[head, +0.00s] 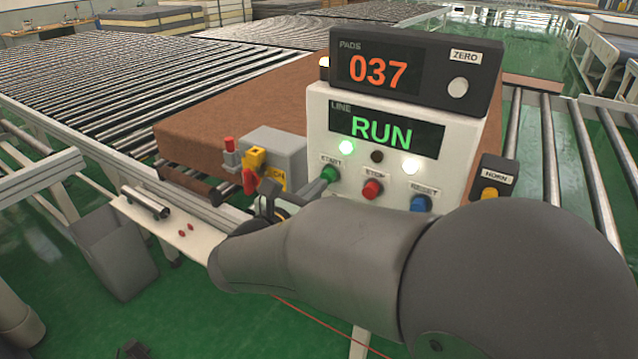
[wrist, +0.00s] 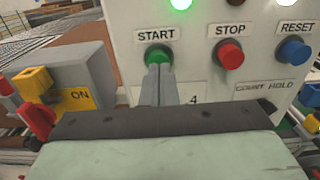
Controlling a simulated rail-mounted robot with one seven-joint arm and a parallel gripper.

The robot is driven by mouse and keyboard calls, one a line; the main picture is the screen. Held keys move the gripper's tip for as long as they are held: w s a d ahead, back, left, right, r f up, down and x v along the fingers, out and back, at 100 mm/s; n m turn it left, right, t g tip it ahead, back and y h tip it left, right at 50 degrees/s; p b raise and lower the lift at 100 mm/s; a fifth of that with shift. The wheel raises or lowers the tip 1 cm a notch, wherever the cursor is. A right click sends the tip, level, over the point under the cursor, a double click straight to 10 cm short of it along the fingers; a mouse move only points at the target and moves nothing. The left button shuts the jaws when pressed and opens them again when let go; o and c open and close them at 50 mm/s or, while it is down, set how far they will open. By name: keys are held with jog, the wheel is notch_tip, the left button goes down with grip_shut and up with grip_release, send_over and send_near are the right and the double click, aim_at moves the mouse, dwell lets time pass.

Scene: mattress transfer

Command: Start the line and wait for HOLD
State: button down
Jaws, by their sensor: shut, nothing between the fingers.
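The line panel (head: 318,118) is a white box whose display (head: 386,131) reads RUN in green. Its green START button (head: 329,173) shows in the wrist view (wrist: 158,54) with my shut gripper's fingertips (wrist: 160,70) at it; I cannot tell whether they press it. The gripper (head: 318,186) holds nothing. The red STOP button (head: 372,188) and blue RESET button (head: 421,204) are to the right. A green lamp (head: 346,147) and a white lamp (head: 411,166) are lit; the lamp between them is dark. A COUNT HOLD label (wrist: 263,87) sits below RESET.
A PADS counter (head: 378,70) on top reads 037, beside a ZERO button (head: 458,87). A grey switch box (head: 275,150) with a yellow and red handle stands left, and a HORN box (head: 496,170) right. A brown slab (head: 230,110) lies behind on roller conveyors (head: 100,65).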

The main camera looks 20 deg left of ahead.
jog(key=b+v, duration=0.2)
jog(key=v, duration=0.9)
jog(key=shift+a, duration=0.2)
jog(key=shift+s, duration=0.15)
dwell(2.2)
jog(key=w+d+f+m+g+h, duration=0.1)
jog(key=d+f+m+g+h, duration=0.2)
jog(key=d, duration=0.5)
jog(key=w+d+f+m+g, duration=0.1)
jog(key=d+f+m+g, duration=0.1)
jog(key=d+m+g, duration=0.45)
jog(key=w+d+f+m+g+h, duration=0.1)
jog(key=d+f+m+h, duration=0.15)
jog(key=d, duration=0.65)
jog(key=s+d+f+m+g+y, duration=0.3)
jog(key=s+d+f+m+y, duration=0.1)
jog(key=m, duration=0.6)
jog(key=s+d+f+m+g+y, duration=0.3)
jog(key=s+d+f+m+y, duration=0.2)
jog(key=m, duration=0.6)
jog(key=s+d, duration=0.2)
jog(key=d, duration=0.1)
jog(key=shift+f+g, duration=0.3)
jog(key=shift+g, duration=0.05)
jog(key=shift+s+y, duration=0.1)
jog(key=shift+y, duration=0.15)
